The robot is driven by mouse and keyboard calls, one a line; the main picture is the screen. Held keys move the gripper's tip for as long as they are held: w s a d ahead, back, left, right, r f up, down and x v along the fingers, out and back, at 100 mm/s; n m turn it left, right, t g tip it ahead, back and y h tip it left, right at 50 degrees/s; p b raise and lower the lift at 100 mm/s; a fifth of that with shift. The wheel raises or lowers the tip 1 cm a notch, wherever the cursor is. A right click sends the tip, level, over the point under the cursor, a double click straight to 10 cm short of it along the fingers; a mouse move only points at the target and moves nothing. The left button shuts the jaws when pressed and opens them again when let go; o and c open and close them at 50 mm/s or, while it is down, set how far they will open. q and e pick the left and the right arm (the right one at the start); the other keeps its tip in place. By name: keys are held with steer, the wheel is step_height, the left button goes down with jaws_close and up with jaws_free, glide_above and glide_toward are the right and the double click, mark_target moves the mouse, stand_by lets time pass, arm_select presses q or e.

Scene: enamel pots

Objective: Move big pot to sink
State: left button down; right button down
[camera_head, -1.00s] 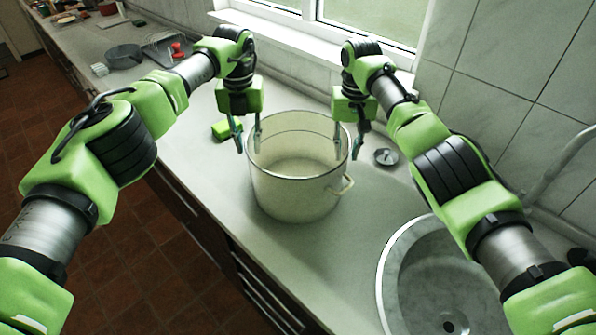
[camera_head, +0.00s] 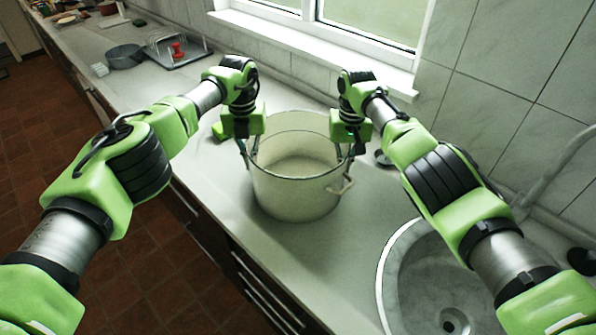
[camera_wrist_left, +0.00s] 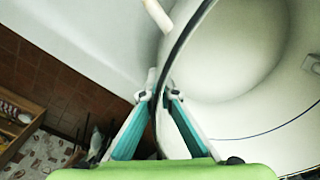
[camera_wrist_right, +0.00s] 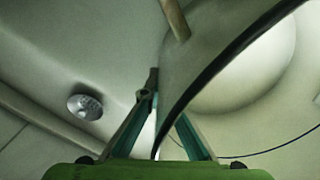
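The big cream pot (camera_head: 295,190) with a dark rim stands upright on the counter, left of the round sink (camera_head: 405,270). My left gripper (camera_head: 248,150) is at the pot's left rim. In the left wrist view its fingers (camera_wrist_left: 158,97) are drawn together with the pot wall (camera_wrist_left: 215,85) between them. My right gripper (camera_head: 352,150) is at the right rim. In the right wrist view its fingers (camera_wrist_right: 160,100) close in on the wall (camera_wrist_right: 225,75), one finger partly hidden behind it. A side handle (camera_head: 340,187) shows at the pot's right.
A small round metal piece (camera_head: 383,158) lies right of the pot. A green object (camera_head: 219,131) is behind my left gripper. A dark pan (camera_head: 125,56) and a rack (camera_head: 178,50) stand far left. A faucet (camera_head: 555,170) rises behind the sink.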

mark_target(346, 152)
steer(key=shift+w+r, duration=0.1)
steer(key=shift+r, duration=0.05)
steer(key=shift+w, duration=0.1)
steer(key=shift+r, duration=0.1)
steer(key=shift+r+p, duration=0.15)
steer(key=shift+p, duration=0.25)
steer(key=shift+r+p, duration=2.15)
steer(key=shift+r, duration=0.05)
